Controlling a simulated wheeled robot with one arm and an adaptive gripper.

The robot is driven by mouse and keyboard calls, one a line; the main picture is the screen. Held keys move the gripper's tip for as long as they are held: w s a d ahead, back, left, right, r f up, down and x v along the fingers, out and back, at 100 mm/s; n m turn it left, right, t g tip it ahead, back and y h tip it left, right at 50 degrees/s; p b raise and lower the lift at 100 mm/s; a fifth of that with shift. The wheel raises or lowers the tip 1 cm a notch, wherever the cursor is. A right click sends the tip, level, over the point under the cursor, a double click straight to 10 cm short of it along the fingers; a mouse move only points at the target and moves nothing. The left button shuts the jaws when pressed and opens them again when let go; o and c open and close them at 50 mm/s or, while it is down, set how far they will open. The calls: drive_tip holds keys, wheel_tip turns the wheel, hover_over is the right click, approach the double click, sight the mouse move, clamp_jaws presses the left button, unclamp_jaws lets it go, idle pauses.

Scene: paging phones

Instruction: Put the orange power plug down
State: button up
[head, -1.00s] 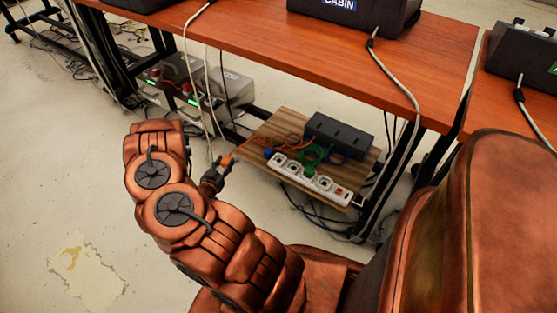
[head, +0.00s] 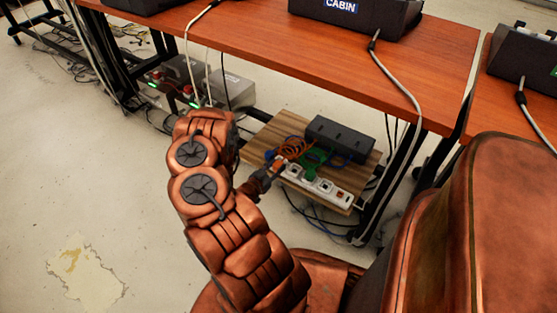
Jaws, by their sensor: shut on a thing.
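My gripper (head: 268,175) is shut on the orange power plug (head: 278,166) at the left end of the white power strip. Only a small part of the plug shows at the fingertips. Its orange cable (head: 294,147) lies coiled behind it. The white power strip (head: 322,184) lies along the front of a low wooden shelf (head: 262,134). I cannot tell whether the plug touches the strip or the shelf.
A dark box (head: 340,138) stands at the back of the shelf, with green and blue cables in front of it. The red-brown table (head: 300,55) overhangs the shelf. Loose cables hang below the shelf. Open floor (head: 120,200) lies to the left.

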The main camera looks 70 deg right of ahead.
drive_tip(key=d, duration=0.2)
drive_tip(key=w+d+b, duration=0.1)
drive_tip(key=d, duration=0.2)
drive_tip(key=w+d, duration=0.1)
drive_tip(key=d, duration=0.1)
drive_tip(key=shift+d+f, duration=0.35)
drive_tip(key=shift+f, duration=0.05)
drive_tip(key=shift+d+f+b, duration=0.2)
drive_tip(key=shift+f+b, duration=0.05)
drive_tip(key=shift+b, duration=0.15)
drive_tip(key=shift+f+b, duration=0.6)
drive_tip(key=shift+f, duration=0.85)
drive_tip(key=shift+f, duration=0.25)
drive_tip(key=o, duration=1.2)
